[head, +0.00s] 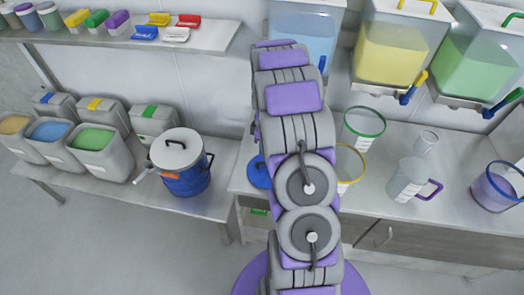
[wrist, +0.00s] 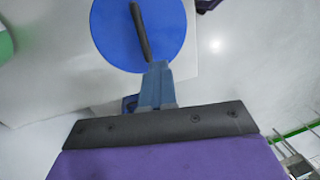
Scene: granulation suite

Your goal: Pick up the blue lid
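The blue lid (wrist: 112,30) is a flat round disc with a dark bar handle, lying on the pale worktop in the wrist view. In the head view the blue lid (head: 257,172) shows at the worktop's left end, partly hidden behind my arm. My gripper (wrist: 158,67) is over the lid's near edge in the wrist view, its blue-grey tip close to the near end of the handle. Whether it touches the handle cannot be told. Its fingers overlap from this angle, so their opening does not show. In the head view my arm hides the gripper.
A green-rimmed beaker (head: 363,127) and a yellow-rimmed beaker (head: 349,167) stand just right of my arm. A jug with a purple handle (head: 408,180) is farther right. A blue drum with a pale lid (head: 184,175) stands on the left bench, across a gap.

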